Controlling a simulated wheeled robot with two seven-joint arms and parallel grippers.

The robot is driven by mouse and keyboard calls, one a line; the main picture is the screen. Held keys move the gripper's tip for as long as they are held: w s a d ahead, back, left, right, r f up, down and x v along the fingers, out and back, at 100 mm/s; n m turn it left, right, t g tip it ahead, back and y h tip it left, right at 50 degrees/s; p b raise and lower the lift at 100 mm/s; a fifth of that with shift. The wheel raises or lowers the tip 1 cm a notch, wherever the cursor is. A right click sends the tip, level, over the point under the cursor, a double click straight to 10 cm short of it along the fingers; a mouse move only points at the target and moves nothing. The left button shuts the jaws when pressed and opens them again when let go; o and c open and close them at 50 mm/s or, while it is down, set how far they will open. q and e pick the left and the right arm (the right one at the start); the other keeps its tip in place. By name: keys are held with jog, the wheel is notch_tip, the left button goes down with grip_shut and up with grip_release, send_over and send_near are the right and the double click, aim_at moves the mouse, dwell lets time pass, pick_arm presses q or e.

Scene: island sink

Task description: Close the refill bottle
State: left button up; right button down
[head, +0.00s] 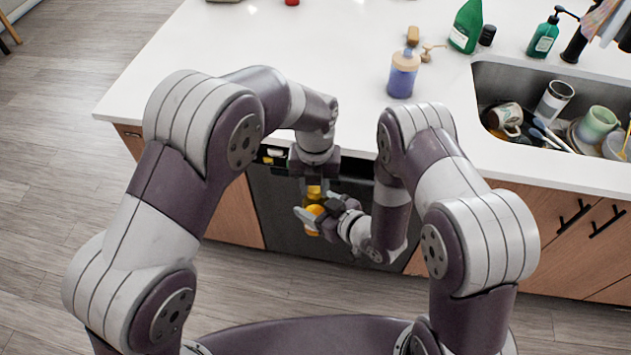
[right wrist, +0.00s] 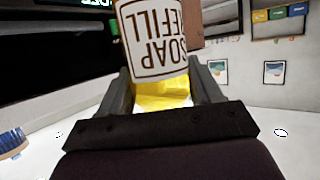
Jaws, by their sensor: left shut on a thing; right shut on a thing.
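The refill bottle (head: 313,212) is yellow and is held in the air in front of the counter. In the right wrist view its "SOAP REFILL" label (right wrist: 158,40) reads upside down, with yellow body (right wrist: 160,95) below it. My right gripper (head: 322,217) is shut on the bottle from the right. My left gripper (head: 314,184) points down just above the bottle and is shut on a small yellow piece that looks like its cap (head: 314,191). The cap is at the bottle's top; I cannot tell whether they touch or are threaded together.
A blue soap dispenser (head: 402,76) stands on the white counter (head: 270,60), with a brass-coloured pump (head: 431,52) beside it.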

pick_arm(q)
jog(key=m, duration=0.3)
jog(key=o, duration=1)
jog(key=shift+r, duration=2.3)
jog(key=shift+c, duration=0.4)
